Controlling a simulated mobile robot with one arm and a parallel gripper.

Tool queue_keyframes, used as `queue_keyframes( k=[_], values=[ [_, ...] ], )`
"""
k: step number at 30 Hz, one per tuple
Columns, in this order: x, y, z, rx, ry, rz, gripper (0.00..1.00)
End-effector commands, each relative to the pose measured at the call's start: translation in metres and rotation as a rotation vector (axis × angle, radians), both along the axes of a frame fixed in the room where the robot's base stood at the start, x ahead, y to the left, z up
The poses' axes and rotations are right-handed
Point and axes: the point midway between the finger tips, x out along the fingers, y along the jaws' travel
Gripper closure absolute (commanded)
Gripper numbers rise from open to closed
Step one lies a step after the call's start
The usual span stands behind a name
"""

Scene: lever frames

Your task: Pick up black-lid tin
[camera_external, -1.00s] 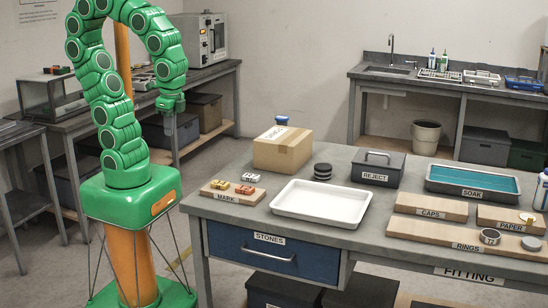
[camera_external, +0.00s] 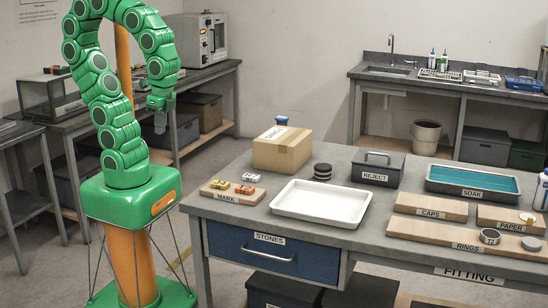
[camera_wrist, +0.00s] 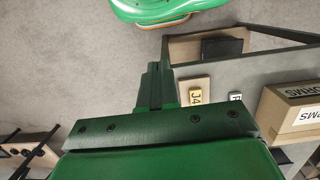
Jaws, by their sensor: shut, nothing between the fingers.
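A short round tin with a black lid and a pale band (camera_external: 322,171) stands on the grey table, between the cardboard box and the REJECT box, behind the white tray. I take it for the black-lid tin. My gripper (camera_external: 160,122) hangs from the green arm left of the table, well apart from the tin. In the wrist view its fingers (camera_wrist: 153,72) are together with nothing between them. I do not see the tin in the wrist view.
The cardboard box (camera_external: 283,149) with a blue-topped item stands left of the tin. The white tray (camera_external: 290,210), MARK board (camera_external: 228,199), REJECT box (camera_external: 378,168) and SOAK tray (camera_external: 470,193) surround it. Floor between my base and the table is free.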

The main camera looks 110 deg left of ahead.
Motion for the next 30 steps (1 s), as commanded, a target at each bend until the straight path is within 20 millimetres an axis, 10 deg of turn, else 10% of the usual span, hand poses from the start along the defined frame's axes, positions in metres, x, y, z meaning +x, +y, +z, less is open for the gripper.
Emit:
queue_keyframes(
  k=[12,30],
  values=[
    [0.0000,0.0000,0.0000,0.000,0.000,0.000,0.98],
    [0.0000,0.0000,0.0000,0.000,0.000,0.000,0.07]
  ],
)
